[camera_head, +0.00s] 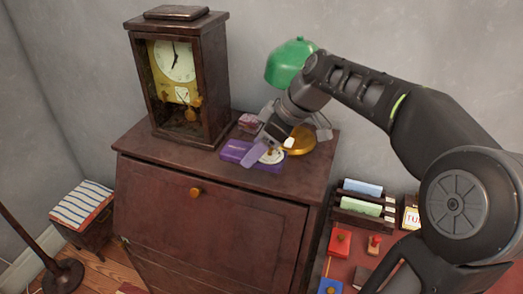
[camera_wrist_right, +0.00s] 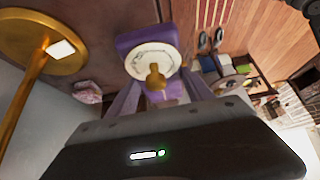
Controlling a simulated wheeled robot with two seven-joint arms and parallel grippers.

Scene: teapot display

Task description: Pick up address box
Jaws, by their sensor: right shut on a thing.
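The purple box (camera_head: 236,151), which I take for the address box, is on top of the dark wooden cabinet. It has a round white disc (camera_head: 272,157) with a gold knob. My right gripper (camera_head: 262,152) is over it, its pale fingers on either side. In the right wrist view the purple box (camera_wrist_right: 132,40) shows beyond the disc, with the gold knob (camera_wrist_right: 153,75) between the fingers. The gripper is shut on the box; the exact contact is partly hidden. I cannot tell whether the box is lifted. My left gripper is not in view.
A lamp with a green shade (camera_head: 290,62) and gold base (camera_head: 301,143) stands close behind my right gripper. A wooden clock (camera_head: 178,75) stands left of the box. A small patterned pinkish thing (camera_head: 248,121) lies behind it. The cabinet's front edge (camera_head: 210,179) is near.

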